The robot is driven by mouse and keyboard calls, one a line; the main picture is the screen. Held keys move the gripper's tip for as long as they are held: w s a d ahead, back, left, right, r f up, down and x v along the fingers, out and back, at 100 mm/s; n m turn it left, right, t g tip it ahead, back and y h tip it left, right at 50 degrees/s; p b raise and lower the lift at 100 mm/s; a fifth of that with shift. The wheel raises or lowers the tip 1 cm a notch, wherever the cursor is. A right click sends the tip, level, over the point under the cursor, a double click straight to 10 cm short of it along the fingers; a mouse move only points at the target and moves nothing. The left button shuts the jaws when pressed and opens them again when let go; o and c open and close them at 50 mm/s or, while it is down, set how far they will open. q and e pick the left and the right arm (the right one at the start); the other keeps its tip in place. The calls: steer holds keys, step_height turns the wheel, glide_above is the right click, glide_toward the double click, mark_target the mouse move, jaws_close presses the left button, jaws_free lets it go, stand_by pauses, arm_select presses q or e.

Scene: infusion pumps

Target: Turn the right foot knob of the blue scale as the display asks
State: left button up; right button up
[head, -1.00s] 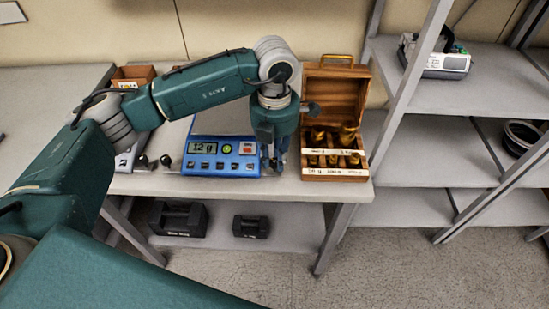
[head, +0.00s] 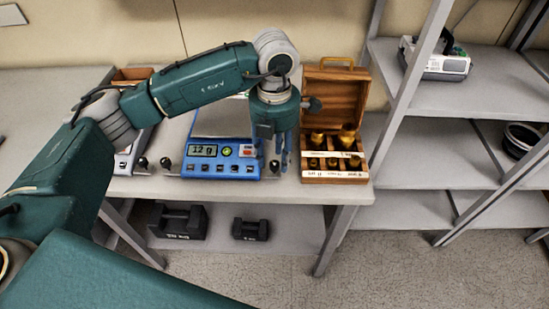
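The blue scale (head: 211,173) stands on the table, with a grey pan behind its front panel. Its display (head: 202,151) reads what looks like 12 g. The right foot knob (head: 274,166) is a small dark ball at the scale's right front corner; the left foot knob (head: 165,162) shows at the other corner. My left gripper (head: 282,162) points down just behind and right of the right foot knob and seems apart from it. Its fingers are small and partly overlap, so their opening is unclear. My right gripper is out of view.
An open wooden box of brass weights (head: 305,177) stands close to the right of my gripper. Another scale (head: 124,162) is partly hidden at the left. Black weights (head: 180,221) sit on the lower shelf. A shelf unit (head: 430,203) stands at the right.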

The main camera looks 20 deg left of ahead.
mark_target(275, 163)
arm_select(q)
step_height(275, 163, up, 10)
stand_by(0.3)
stand_by(0.4)
